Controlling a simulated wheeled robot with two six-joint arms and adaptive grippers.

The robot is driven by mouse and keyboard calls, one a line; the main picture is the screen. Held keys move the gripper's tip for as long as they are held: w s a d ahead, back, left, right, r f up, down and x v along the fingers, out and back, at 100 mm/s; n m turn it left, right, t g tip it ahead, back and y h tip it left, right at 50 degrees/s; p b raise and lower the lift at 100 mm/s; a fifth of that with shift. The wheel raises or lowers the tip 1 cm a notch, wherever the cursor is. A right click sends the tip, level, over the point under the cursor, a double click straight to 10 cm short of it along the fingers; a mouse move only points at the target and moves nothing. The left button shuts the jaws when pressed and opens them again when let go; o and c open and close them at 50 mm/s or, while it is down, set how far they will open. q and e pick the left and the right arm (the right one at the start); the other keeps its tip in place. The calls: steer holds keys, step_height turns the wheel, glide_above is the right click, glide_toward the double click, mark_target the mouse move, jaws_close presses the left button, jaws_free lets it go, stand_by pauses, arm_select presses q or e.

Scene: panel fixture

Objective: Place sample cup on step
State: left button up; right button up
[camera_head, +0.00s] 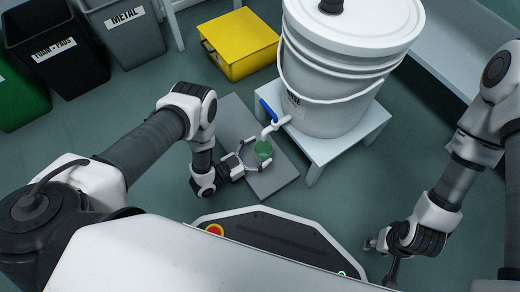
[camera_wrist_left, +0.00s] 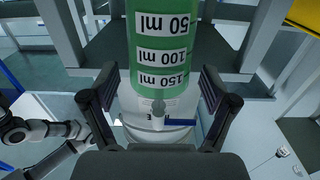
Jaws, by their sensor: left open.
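The sample cup (camera_head: 263,149) is green and see-through, over the low grey step (camera_head: 279,180) on the floor, near the tap (camera_head: 272,128). In the left wrist view the cup (camera_wrist_left: 163,45) shows 50, 100 and 150 ml labels. My left gripper (camera_head: 256,160) is open, with a finger on each side of the cup; gaps show between cup and fingers (camera_wrist_left: 158,95). The cup's underside is hidden, so its contact with the step cannot be made out. My right gripper (camera_head: 380,260) is low at the lower right, away from the cup; its jaw opening is unclear.
A large white bucket (camera_head: 325,110) with the blue-handled tap stands on a white stool (camera_head: 335,146), close to the cup. A yellow box (camera_head: 240,45) is behind the step. Black (camera_head: 55,55) and grey (camera_head: 128,35) bins stand at the upper left.

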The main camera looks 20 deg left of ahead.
arm_select(q)
steer(key=p+v, duration=0.4)
steer(key=v, duration=0.7)
steer(key=s+a+r+n+g+y, duration=0.4)
steer(key=s+r+n+g+y, duration=0.4)
steer(key=s+r+g+y, duration=0.3)
steer(key=s+g, duration=0.1)
steer(key=g, duration=0.2)
steer(key=shift+a, duration=0.25)
